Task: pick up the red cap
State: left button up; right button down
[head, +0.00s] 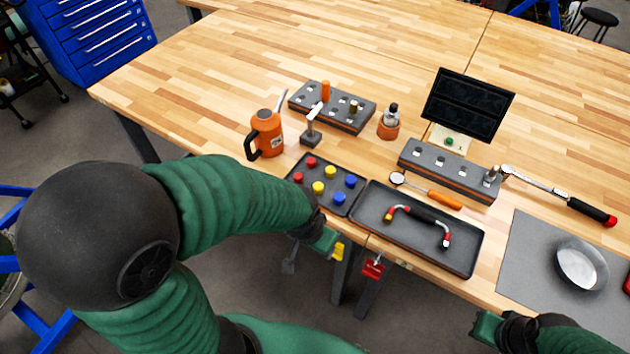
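Two red caps sit in the left part of a dark tray (345,208): one red cap (311,161) toward the back and another red cap (298,177) nearer the front-left edge. Yellow and blue caps share this tray. My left gripper (325,241) is in front of the tray, by the table's front edge, apart from the red caps. Its fingers are too unclear to tell open or shut. My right gripper (486,328) is at the bottom right, in front of the table, far from the caps; its fingers are not clear.
A second tray (400,254) holds a curved hose. An orange oil can (266,134) and a small dark stand (311,134) are behind the cap tray. A magnifier with orange handle (430,191) lies to the right. A grey mat (530,250) bears a metal bowl (581,265). The back left tabletop is clear.

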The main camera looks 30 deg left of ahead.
aim_at(298, 177)
jog(key=z, duration=10.85)
